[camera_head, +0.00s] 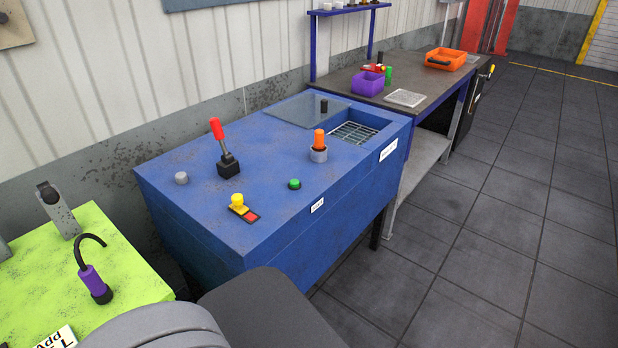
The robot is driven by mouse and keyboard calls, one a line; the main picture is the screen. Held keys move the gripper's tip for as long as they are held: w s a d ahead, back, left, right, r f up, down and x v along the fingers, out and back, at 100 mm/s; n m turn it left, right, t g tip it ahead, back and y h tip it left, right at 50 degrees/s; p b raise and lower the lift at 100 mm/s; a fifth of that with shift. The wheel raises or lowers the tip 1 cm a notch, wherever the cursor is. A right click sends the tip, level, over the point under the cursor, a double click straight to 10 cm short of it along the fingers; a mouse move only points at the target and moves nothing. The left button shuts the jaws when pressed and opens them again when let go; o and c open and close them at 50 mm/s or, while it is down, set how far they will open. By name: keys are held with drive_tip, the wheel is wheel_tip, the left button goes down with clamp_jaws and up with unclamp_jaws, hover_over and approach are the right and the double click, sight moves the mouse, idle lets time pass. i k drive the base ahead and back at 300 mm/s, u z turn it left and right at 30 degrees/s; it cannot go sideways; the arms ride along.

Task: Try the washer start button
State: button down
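The washer appears to be the blue cabinet (265,190) in the middle of the view, with a glassy lid and a wire-grid basin (354,133) at its far end. A green round button (294,184) sits on its top near the front edge. I cannot read the small white label (317,205) below that button. Also on the top are a yellow knob (237,200) on a plate with a red part, a red-handled lever (218,130), a grey knob (181,177) and an orange-topped piece in a grey cup (319,146). My gripper is not in view.
A lime-green table (130,280) with a purple hooked tool (94,280) stands at the left. A workbench (425,88) with a purple bin (368,83) and an orange tray (446,58) stands beyond the cabinet. The tiled floor (480,240) at right is clear.

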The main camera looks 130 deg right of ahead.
sight(294, 183)
drive_tip(key=u, duration=0.05)
drive_tip(key=k, duration=1.7)
drive_tip(key=z, duration=1.1)
